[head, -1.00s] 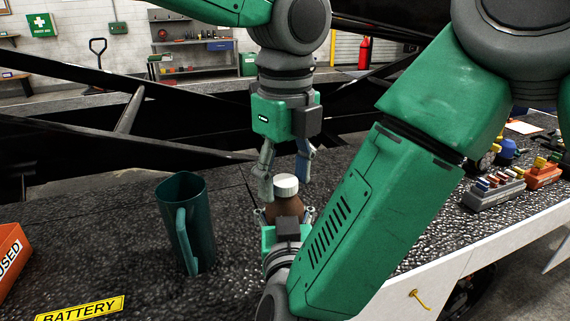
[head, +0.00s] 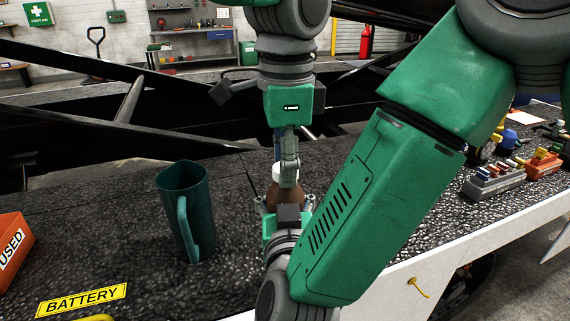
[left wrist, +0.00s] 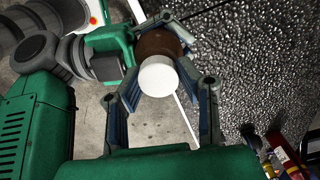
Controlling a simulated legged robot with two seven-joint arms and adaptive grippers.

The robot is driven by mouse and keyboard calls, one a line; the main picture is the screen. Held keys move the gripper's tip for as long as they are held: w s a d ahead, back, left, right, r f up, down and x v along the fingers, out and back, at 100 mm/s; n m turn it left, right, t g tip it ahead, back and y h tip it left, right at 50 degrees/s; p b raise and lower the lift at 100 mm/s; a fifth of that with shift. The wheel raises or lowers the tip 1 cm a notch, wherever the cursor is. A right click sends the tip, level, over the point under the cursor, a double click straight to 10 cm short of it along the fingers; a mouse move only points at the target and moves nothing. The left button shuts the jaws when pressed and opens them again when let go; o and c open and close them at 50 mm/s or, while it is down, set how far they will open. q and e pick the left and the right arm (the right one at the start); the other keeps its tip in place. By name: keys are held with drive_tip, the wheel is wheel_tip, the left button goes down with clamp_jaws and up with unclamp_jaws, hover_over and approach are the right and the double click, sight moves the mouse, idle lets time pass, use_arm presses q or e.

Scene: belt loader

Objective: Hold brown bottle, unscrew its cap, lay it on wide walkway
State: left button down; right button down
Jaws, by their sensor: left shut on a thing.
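The brown bottle (head: 285,195) stands upright near the middle of the head view, and it also shows in the left wrist view (left wrist: 158,41). Its white cap (left wrist: 158,77) sits on its top. My left gripper (head: 287,172) comes down from above and is shut on the cap, its fingers at opposite sides in the left wrist view (left wrist: 160,80). One finger hides part of the cap in the head view. My right gripper (head: 286,207) is around the bottle's body from below and holds it; its fingers are partly hidden. The dark textured walkway (head: 110,225) lies behind and beside them.
A teal jug (head: 184,215) stands on the walkway to the left. An orange bin (head: 12,245) marked USED and a yellow BATTERY label (head: 82,300) are at the lower left. Grey (head: 494,182) and orange racks (head: 540,165) stand at the right.

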use_arm(q)
drive_tip(key=n, duration=1.1)
drive_tip(key=shift+w+n, duration=0.1)
drive_tip(key=shift+n, duration=0.2)
drive_tip(key=c, duration=1.2)
unclamp_jaws()
drive_tip(key=shift+o, duration=0.2)
drive_tip(key=shift+r, duration=0.15)
